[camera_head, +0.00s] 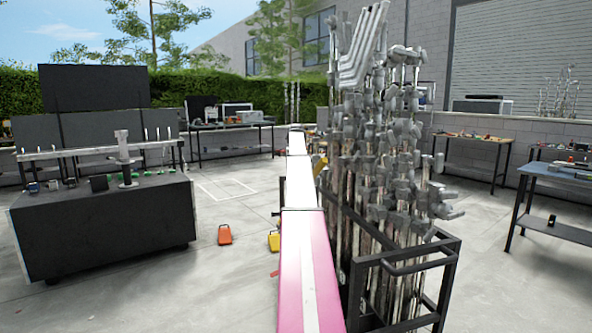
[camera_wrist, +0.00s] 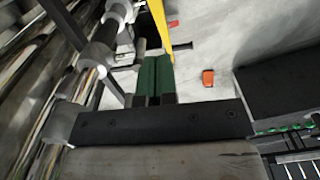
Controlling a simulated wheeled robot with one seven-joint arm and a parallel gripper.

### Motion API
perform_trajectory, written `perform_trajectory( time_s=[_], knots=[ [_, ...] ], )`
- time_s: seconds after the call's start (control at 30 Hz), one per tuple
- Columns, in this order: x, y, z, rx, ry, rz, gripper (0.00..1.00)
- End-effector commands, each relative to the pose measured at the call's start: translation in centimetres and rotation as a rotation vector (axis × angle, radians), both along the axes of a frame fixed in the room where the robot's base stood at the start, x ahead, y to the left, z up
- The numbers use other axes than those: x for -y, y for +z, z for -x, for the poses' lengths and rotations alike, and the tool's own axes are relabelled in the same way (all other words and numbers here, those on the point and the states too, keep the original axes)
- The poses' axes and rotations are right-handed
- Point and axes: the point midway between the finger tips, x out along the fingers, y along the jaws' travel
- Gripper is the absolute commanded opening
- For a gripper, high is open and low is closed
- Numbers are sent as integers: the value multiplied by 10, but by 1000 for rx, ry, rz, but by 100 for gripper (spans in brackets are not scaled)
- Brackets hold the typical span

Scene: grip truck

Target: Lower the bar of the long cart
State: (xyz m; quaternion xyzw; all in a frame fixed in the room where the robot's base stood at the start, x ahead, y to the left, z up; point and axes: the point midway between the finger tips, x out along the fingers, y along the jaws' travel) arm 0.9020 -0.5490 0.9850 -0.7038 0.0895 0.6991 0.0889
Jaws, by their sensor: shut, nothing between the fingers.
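A long cart with a black metal frame (camera_head: 408,263) stands at the right of my arm in the head view, packed with upright steel stands (camera_head: 385,170). Its black rail runs across the near end; I cannot tell which bar the task means. In the wrist view, steel stands (camera_wrist: 95,58) fill the left side, with a black bar (camera_wrist: 63,22) among them. My gripper (camera_wrist: 156,64) shows its green fingers side by side, shut and empty, just right of the stands. A yellow bar (camera_wrist: 160,25) lies beyond the fingertips. In the head view my gripper is hidden.
A dark covered cart (camera_head: 105,230) with small tools stands at the left. An orange wedge (camera_head: 224,234) lies on the floor, also visible in the wrist view (camera_wrist: 208,77). Tables (camera_head: 560,180) stand at right. Concrete floor between is mostly clear.

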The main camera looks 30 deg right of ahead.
Motion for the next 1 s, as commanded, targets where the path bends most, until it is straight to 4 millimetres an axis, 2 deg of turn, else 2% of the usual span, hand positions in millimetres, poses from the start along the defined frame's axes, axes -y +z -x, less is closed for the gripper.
perform_trajectory(
  time_s=[0.03,0.37,0.5,0.7,1.0],
  knots=[
    [-1,-11,1,-3,0,-2,0],
    [-1,-72,0,-1,0,0,0],
    [-5,-89,13,-2,-1,-1,0],
    [-6,-102,22,0,-1,0,0],
    [-6,-104,23,0,0,0,0]
  ],
)
